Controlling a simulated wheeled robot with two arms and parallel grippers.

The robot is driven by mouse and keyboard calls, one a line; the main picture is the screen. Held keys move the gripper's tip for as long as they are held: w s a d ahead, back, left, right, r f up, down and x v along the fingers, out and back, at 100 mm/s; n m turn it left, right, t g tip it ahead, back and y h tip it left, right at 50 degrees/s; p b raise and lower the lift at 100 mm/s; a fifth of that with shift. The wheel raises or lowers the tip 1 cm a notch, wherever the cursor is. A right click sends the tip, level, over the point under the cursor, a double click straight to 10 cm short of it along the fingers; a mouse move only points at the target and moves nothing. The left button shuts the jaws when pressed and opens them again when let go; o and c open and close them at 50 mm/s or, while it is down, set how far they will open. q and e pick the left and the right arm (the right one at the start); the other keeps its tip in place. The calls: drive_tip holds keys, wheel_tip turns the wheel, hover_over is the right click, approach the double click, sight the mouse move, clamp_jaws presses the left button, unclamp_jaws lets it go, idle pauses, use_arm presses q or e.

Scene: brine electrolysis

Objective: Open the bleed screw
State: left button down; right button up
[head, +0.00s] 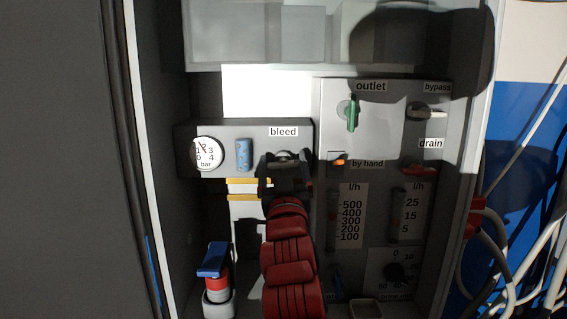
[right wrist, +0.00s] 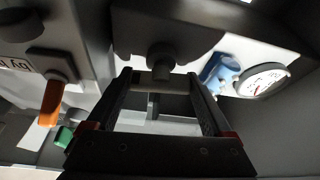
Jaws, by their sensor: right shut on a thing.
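The bleed label (head: 283,132) is on a grey block in the cabinet. My right gripper (head: 286,160) reaches up to the block's front just below this label and hides the screw in the head view. In the right wrist view, the dark round bleed screw (right wrist: 161,60) sticks out from the block. The tips of my right gripper (right wrist: 159,80) are on either side of its end, shut on it. My left gripper is in neither view.
Left of my gripper are a round pressure gauge (head: 207,153) and a blue cylinder (head: 244,155). On the right panel are a green outlet handle (head: 352,113), a bypass handle (head: 428,112) and a red drain handle (head: 418,169). A blue-topped device (head: 215,262) stands lower left.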

drive_tip(key=n+y+p, duration=0.1)
drive_tip(key=n, duration=0.2)
drive_tip(key=n+y+p, duration=0.1)
drive_tip(key=n+y, duration=0.1)
drive_tip(key=n, duration=0.1)
drive_tip(key=shift+r+g, duration=0.2)
drive_tip(key=shift+g, duration=0.2)
drive_tip(key=n+y+p, duration=0.1)
drive_tip(key=n, duration=0.1)
drive_tip(key=n+g+y+p, duration=0.1)
drive_tip(key=n, duration=0.2)
drive_tip(key=shift+g+p, duration=0.3)
drive_tip(key=n+g+p, duration=0.1)
drive_tip(key=n+p, duration=0.1)
drive_tip(key=n, duration=0.1)
drive_tip(key=n+g+y+p, duration=0.1)
drive_tip(key=n+p, duration=0.1)
drive_tip(key=n, duration=0.2)
drive_tip(key=shift+a+p, duration=0.1)
drive_tip(key=shift+p, duration=0.3)
drive_tip(key=shift+f+n+g+p, duration=0.25)
drive_tip(key=shift+n+g+p, duration=0.55)
drive_tip(key=shift+n, duration=0.4)
drive_tip(key=shift+f, duration=0.1)
